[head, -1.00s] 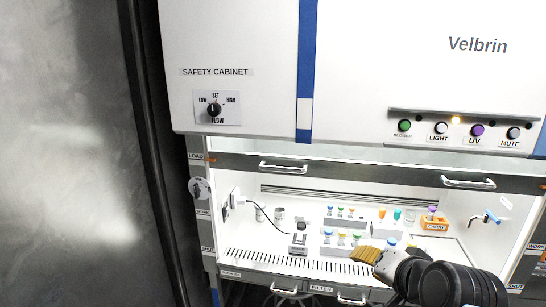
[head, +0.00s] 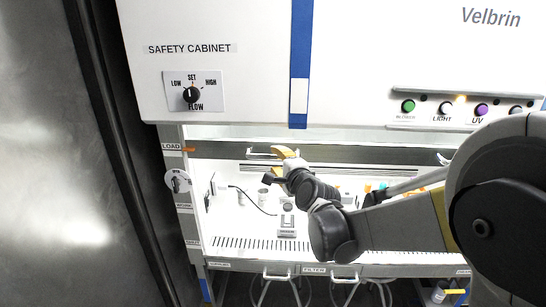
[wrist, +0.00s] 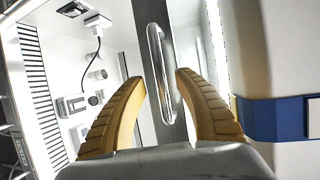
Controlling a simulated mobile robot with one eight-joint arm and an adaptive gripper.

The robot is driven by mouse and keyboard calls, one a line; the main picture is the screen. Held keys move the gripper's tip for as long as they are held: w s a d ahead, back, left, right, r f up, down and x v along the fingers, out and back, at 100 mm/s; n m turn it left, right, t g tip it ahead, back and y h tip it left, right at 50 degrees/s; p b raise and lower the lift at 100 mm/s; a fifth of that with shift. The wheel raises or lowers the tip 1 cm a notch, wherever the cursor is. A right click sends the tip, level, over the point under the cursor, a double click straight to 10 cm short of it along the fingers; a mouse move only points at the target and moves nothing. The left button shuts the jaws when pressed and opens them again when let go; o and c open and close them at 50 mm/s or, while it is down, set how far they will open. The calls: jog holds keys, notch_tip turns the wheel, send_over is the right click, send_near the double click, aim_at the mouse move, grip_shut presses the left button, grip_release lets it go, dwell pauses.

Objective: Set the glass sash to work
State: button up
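The glass sash has a dark grey lower bar (head: 215,150) across the top of the safety cabinet opening, level with the LOAD label (head: 171,147) on the left post. A WORK label (head: 183,206) is lower on that post. The bar carries a silver left handle (head: 258,154) and a right handle (head: 443,159). My gripper (head: 287,153) is at the left handle. In the wrist view my gripper (wrist: 157,77) is open, its tan fingers either side of the left handle (wrist: 155,60). I cannot tell whether they touch it.
Above are a flow knob (head: 191,95) and a button panel with a green blower button (head: 408,106) and a lit amber lamp. Inside stand a small device (head: 287,226) and vials, partly hidden by my arm. A dark metal wall (head: 60,150) stands left.

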aim_at(274, 158)
jog(key=shift+x, duration=1.7)
jog(key=shift+c, duration=0.5)
grip_shut()
notch_tip(274, 158, down, 25)
jog(key=b, duration=1.8)
jog(key=shift+o, duration=0.5)
grip_release()
